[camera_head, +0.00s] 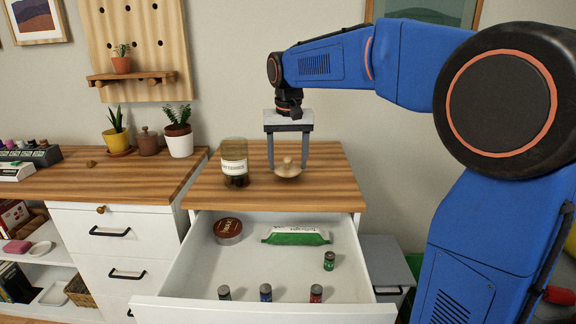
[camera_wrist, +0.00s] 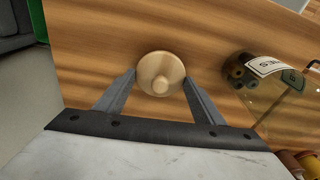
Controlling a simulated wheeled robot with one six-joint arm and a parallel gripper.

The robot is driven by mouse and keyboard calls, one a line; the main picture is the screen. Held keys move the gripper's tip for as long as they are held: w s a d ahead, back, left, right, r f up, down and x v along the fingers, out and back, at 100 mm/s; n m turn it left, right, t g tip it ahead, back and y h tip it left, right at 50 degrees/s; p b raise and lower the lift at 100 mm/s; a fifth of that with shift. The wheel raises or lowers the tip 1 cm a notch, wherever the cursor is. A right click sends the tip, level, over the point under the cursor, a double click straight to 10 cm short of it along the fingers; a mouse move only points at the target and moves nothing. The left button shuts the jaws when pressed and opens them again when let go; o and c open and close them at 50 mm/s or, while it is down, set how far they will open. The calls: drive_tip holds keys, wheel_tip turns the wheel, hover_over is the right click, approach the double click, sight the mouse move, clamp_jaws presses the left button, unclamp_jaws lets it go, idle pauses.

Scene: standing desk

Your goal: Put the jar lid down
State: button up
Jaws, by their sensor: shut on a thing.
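The jar lid (camera_head: 288,169) is a round, pale wooden disc with a knob on top. My gripper (camera_head: 288,166) points down over the wooden desk top (camera_head: 325,190) and is shut on the lid. In the wrist view the lid (camera_wrist: 161,74) sits between the two finger ends, knob toward the camera. The lid is at or just above the wood; I cannot tell whether it touches. The glass jar (camera_head: 235,165) with a white label stands upright and open to the left of the lid. It also shows at the right of the wrist view (camera_wrist: 265,85).
Below the desk top an open white drawer (camera_head: 200,262) holds a round brown tin (camera_head: 228,230), a green and white packet (camera_head: 296,236) and several small cylinders. Potted plants (camera_head: 178,138) stand on the counter to the left. Bare wood surrounds the lid.

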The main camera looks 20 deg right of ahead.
sight(368, 274)
drive_tip(key=shift+f, duration=0.85)
drive_tip(key=shift+f, duration=0.15)
drive_tip(key=o, duration=1)
drive_tip(key=shift+o, duration=0.2)
wheel_tip(368, 274, up, 12)
drive_tip(key=s, duration=0.2)
drive_tip(key=s+d+f+n+t, duration=0.1)
drive_tip(key=s+d+f, duration=0.1)
drive_tip(key=s+f, duration=0.6)
drive_tip(key=s+d+f+t, duration=0.1)
drive_tip(key=s+d+f, duration=0.1)
drive_tip(key=s+f, duration=0.5)
drive_tip(key=s+d+f+n+t, duration=0.1)
drive_tip(key=s+d+f, duration=0.2)
drive_tip(key=s+f, duration=0.5)
drive_tip(key=shift+s+f+n, duration=0.15)
drive_tip(key=shift+s, duration=2)
drive_tip(key=shift+s+f+n, duration=0.15)
drive_tip(key=shift+s, duration=1.95)
